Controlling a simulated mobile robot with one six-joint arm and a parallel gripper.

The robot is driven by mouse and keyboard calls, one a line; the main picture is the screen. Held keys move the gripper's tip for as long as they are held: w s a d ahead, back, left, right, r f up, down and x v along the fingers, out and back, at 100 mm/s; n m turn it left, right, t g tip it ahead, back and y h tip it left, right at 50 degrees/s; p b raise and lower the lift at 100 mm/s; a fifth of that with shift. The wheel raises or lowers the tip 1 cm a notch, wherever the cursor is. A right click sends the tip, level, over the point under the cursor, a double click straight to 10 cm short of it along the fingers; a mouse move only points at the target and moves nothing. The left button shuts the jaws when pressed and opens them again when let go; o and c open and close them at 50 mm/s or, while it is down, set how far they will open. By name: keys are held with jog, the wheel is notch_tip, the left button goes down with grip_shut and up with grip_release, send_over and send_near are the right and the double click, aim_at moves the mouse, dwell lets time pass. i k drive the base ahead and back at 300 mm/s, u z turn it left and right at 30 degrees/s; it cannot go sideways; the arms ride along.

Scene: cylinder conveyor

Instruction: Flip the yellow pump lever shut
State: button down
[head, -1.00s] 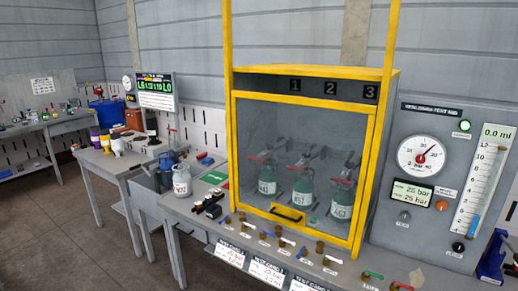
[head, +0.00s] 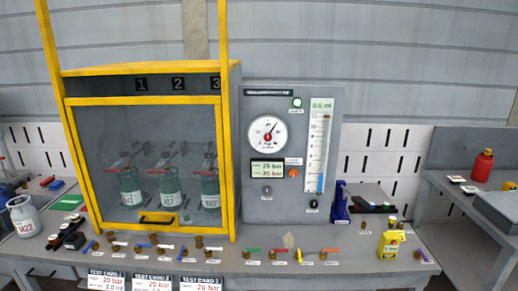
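My gripper is not in view.
The yellow-framed cabinet (head: 232,165) holds several green bottles behind its closed front. The grey gauge panel (head: 328,215) stands behind the levers. A yellow can (head: 391,245) and a blue tool (head: 341,203) stand to the right.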

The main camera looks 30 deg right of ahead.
aim_at(300, 261)
jog(key=k, duration=0.65)
jog(key=z, duration=0.6)
jog(key=i, duration=1)
jog(key=z, duration=2.4)
jog(key=k, duration=0.1)
jog(key=u, duration=3.45)
